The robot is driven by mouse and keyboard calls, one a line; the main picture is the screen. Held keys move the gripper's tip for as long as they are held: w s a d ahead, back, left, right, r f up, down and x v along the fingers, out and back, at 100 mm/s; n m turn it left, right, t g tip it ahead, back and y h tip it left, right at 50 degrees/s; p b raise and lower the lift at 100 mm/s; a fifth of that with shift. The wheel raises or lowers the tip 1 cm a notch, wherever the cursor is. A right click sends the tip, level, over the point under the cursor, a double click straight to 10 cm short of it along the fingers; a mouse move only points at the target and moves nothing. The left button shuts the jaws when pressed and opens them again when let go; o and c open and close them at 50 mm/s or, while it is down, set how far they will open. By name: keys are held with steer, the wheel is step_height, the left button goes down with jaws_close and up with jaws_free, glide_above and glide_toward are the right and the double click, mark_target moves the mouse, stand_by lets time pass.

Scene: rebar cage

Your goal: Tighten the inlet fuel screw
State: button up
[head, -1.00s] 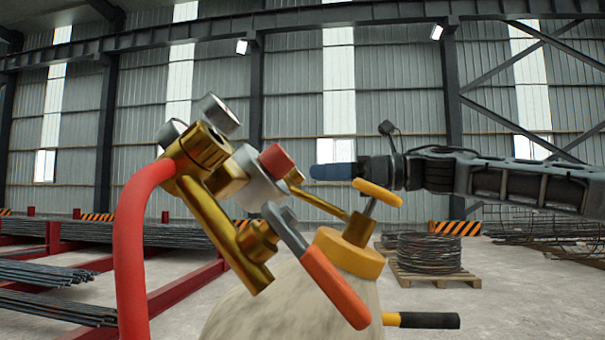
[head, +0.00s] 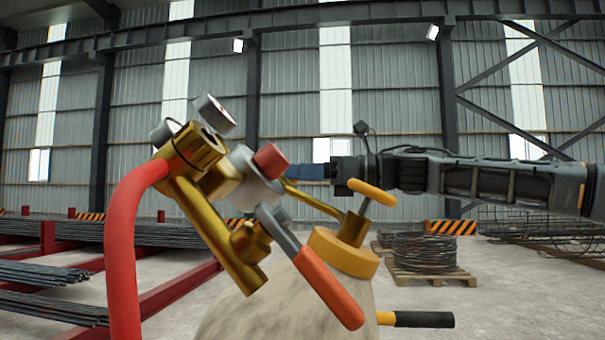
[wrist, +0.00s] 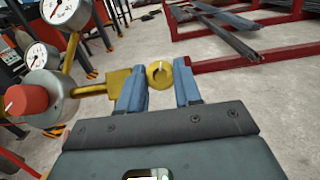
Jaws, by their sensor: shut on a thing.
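A brass and grey regulator (head: 205,205) with a red knob (head: 271,160) stands in the middle of the head view. My gripper (head: 305,172) reaches in from the right, its blue fingertips partly hidden behind the red knob. In the wrist view, my gripper (wrist: 160,88) is shut on a gold round screw head (wrist: 160,74), which fills the gap between the two blue fingers. This looks like the inlet fuel screw. The brass stem (wrist: 95,87) meets the left finger, and the red knob shows again at far left (wrist: 26,99). The screw is hidden in the head view.
A red hose (head: 124,250) curves down at left. A yellow valve handle (head: 371,192) tops the pale cylinder (head: 270,310), below my arm. An orange-grey handle (head: 325,285) slants in front. Gauges (wrist: 42,57) sit left of my gripper. Rebar racks lie behind.

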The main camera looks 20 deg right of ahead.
steer(key=shift+c, duration=0.5)
steer(key=shift+m+t, duration=0.3)
steer(key=shift+m, duration=0.2)
steer(key=shift+s+a+r+m+h+p, duration=0.15)
steer(key=shift+m+h+p, duration=2.2)
steer(key=shift+m+p, duration=1.55)
steer(key=shift+a+r+m+h+p, duration=0.1)
steer(key=shift+a+m+h+p, duration=0.1)
steer(key=shift+m+h+p, duration=2.95)
steer(key=shift+s+a+r+m+h+p, duration=0.15)
steer(key=shift+m+h+p, duration=1.45)
steer(key=shift+m+p, duration=3)
steer(key=shift+w+m, duration=0.1)
steer(key=shift+m, duration=0.15)
steer(key=o, duration=0.8)
steer(key=shift+c, duration=0.2)
